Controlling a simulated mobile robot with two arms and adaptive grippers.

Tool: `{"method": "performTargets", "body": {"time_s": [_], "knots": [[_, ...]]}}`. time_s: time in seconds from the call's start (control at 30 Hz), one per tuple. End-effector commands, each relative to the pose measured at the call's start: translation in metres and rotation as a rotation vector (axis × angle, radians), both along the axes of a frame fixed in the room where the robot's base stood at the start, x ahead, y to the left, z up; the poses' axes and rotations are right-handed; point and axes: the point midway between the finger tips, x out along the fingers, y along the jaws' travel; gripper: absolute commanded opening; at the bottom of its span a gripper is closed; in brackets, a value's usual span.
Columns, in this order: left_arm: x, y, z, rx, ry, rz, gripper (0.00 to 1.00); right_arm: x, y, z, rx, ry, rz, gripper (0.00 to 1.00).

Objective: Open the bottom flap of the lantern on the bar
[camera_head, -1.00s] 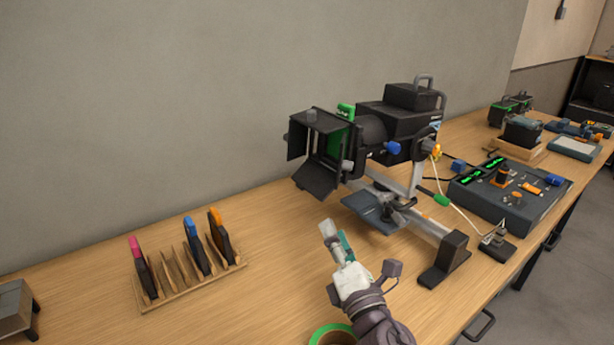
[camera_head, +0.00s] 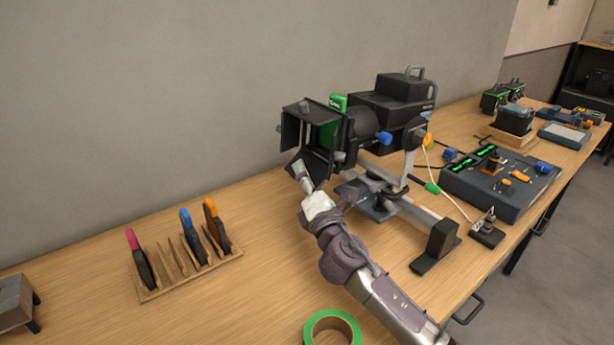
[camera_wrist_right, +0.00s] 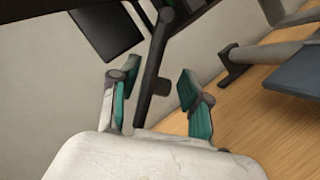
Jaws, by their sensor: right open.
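A dark flap (camera_wrist_right: 153,70), seen nearly edge-on with a small tab, reaches between the fingers. Clear gaps show on both sides of it in that picture; depth is hard to judge. My left gripper is not in view.
A wooden rack (camera_head: 190,275) with coloured-handled items stands at the left. A green tape roll (camera_head: 332,326) lies at the front edge. A fader console (camera_head: 498,186) stands at the right. The wall is close behind the lantern.

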Motion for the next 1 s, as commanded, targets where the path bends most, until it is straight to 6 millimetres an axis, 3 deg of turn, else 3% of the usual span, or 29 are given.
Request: {"method": "performTargets", "body": {"time_s": [0.2,0.4,0.5,0.7,1.0], "knots": [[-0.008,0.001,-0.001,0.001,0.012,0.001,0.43,0.0,0.0,0.0,0.0,0.0,0.0,0.45],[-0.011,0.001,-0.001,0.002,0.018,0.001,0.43,0.0,0.0,0.0,-0.001,0.001,-0.001,0.12],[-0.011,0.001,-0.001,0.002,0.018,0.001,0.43,0.0,-0.001,-0.001,-0.001,0.001,-0.002,0.0],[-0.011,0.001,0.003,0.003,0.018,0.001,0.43,0.0,0.0,0.001,0.014,0.012,-0.002,0.0],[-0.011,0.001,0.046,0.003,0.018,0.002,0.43,-0.005,0.006,0.01,0.239,0.169,-0.005,0.0]]}}
